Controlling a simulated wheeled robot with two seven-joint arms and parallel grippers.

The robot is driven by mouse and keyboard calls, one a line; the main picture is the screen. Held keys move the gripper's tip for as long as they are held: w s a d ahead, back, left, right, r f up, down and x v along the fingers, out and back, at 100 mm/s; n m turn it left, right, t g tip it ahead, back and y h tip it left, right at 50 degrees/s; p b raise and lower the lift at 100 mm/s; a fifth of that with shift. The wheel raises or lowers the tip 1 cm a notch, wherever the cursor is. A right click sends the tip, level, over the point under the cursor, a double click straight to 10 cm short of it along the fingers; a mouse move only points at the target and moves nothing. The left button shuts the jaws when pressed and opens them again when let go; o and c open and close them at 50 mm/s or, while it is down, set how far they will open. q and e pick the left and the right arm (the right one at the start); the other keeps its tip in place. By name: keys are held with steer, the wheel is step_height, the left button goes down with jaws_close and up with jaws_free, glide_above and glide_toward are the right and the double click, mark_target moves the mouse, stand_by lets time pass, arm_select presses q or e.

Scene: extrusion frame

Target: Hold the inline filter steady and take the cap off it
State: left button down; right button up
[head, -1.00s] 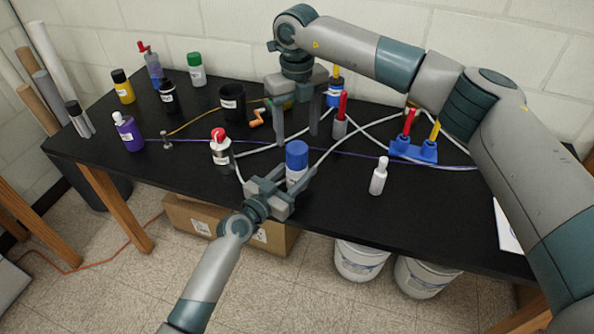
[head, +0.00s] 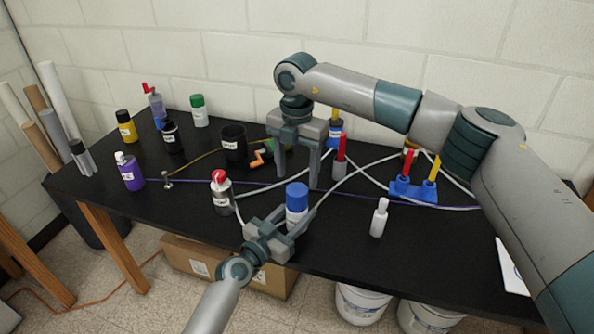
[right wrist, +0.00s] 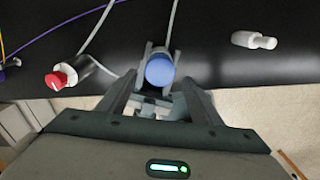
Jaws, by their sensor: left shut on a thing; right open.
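The inline filter is a white cylinder (head: 295,217) with a blue cap (head: 297,192), standing upright near the table's front edge. My left gripper (head: 294,220) is shut around its white body, below the cap. My right gripper (head: 297,184) is open and empty, pointing down, its fingertips near the cap's height in the head view and seemingly behind it. In the right wrist view the blue cap (right wrist: 159,71) appears between and just beyond the open fingers. The filter's body is mostly hidden there.
A grey holder with a red stick (head: 341,158) and a blue stand (head: 413,190) are behind. Pale cables (head: 355,168) cross the black table. The front edge is close.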

mark_target(297, 189)
steer(key=shift+m, duration=1.1)
steer(key=shift+f, duration=0.1)
steer(key=shift+f, duration=3.9)
